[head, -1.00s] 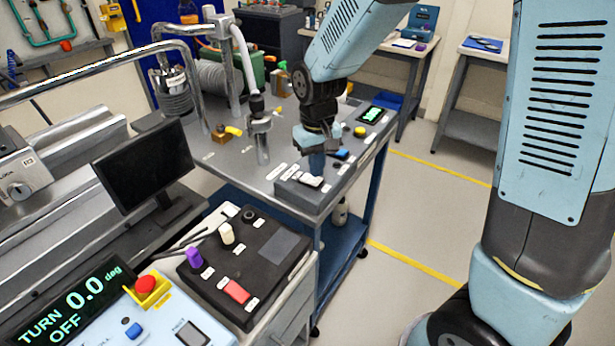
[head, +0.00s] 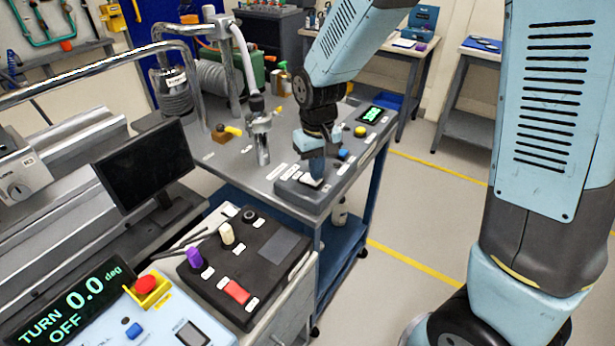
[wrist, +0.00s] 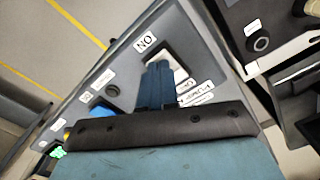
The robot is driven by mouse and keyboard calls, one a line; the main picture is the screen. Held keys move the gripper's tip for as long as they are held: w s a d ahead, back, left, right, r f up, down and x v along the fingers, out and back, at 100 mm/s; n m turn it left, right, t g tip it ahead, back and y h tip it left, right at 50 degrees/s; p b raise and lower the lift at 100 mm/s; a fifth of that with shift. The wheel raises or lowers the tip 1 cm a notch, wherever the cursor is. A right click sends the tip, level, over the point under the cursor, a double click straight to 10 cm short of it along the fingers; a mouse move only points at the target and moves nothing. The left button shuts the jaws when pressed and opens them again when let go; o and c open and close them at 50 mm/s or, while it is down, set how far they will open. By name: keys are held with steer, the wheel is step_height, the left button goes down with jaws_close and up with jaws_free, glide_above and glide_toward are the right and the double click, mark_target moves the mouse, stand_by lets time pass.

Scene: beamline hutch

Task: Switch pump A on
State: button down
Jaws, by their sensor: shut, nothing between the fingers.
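The grey pump control box (head: 290,188) sits on the near corner of the metal cart top. A white rocker switch (head: 308,182) is at its near end. The rocker (wrist: 181,72) also shows in a dark frame in the wrist view, beside a label that looks like "NO" (wrist: 145,42) and white labels (wrist: 197,93), one seemingly reading "PUMP". My gripper (head: 317,179) is shut and empty, fingers pointing down at the rocker. In the wrist view my fingertips (wrist: 158,68) overlap and partly hide the rocker. I cannot tell whether they touch it or which way it is tipped.
Along the same box are a blue button (head: 343,155), a yellow button (head: 361,131) and a green-lit display (head: 371,114). A metal valve post (head: 261,140) stands left of my gripper. A black control panel (head: 262,250) is nearer. Floor to the right is clear.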

steer(key=shift+f, duration=0.35)
steer(key=shift+r, duration=3.5)
steer(key=s+d+r+m+t, duration=0.2)
steer(key=s+d+r+m, duration=0.15)
steer(key=d+r, duration=0.9)
steer(key=s+d+r+m+t, duration=0.2)
steer(key=s+d+r+t, duration=0.1)
steer(key=s+d, duration=0.7)
steer(key=shift+s+d+r+t, duration=0.2)
steer(key=shift+s+d+t, duration=0.15)
steer(key=shift+d, duration=0.85)
